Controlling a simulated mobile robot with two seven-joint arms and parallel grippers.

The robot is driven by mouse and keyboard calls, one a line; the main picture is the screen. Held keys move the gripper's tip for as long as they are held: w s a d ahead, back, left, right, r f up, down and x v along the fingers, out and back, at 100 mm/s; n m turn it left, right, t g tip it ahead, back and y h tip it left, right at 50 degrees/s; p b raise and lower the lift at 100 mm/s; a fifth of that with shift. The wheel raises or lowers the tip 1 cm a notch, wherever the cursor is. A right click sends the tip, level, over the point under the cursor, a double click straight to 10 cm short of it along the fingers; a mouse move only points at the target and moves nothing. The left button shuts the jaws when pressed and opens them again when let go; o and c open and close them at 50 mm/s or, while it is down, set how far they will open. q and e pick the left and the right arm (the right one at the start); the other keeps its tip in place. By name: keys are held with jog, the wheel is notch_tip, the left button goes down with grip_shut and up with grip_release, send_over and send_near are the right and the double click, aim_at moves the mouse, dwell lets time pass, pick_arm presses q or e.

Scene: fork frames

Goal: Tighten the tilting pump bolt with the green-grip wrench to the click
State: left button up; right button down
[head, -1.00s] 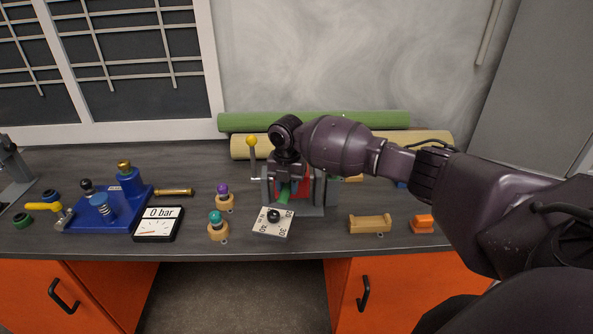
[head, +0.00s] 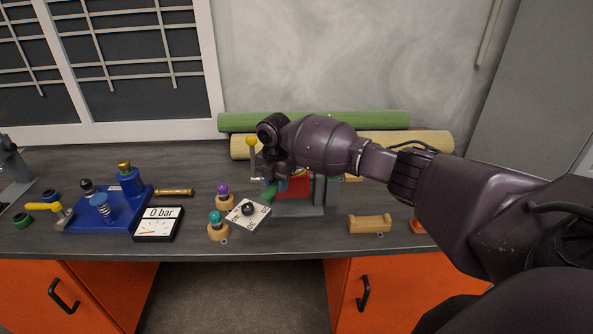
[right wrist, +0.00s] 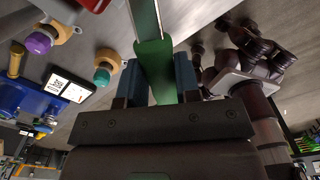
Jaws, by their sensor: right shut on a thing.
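My right gripper (head: 272,172) is shut on the green grip (right wrist: 157,65) of the wrench, which runs between the fingers in the right wrist view. A white number plate with a black knob (head: 248,211) lies at the wrench's end, left of the grey stand. The blue pump (head: 100,212) stands at the left with a brass cap (head: 124,167), a coil spring and a yellow lever. I cannot tell which part is the bolt. The wrench is apart from the pump. My left gripper does not show in the head view.
A grey stand with a red part (head: 293,187) is beneath my right arm. Wooden pegs with purple (head: 222,189) and teal (head: 215,217) tops stand between it and the gauge (head: 158,223), which reads 0 bar. A wooden cradle (head: 370,224) is at the right.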

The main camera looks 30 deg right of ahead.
jog(key=shift+w+a+r+m, duration=0.15)
jog(key=shift+w+m, duration=0.25)
jog(key=shift+w+a, duration=0.1)
jog(key=shift+w, duration=0.05)
jog(key=w+m, duration=0.1)
jog(key=m, duration=0.1)
jog(key=w+m, duration=0.1)
jog(key=w, duration=0.1)
jog(key=shift+w+a+m, duration=0.15)
jog(key=shift+a+m, duration=0.2)
jog(key=shift+m, duration=0.05)
dwell(0.7)
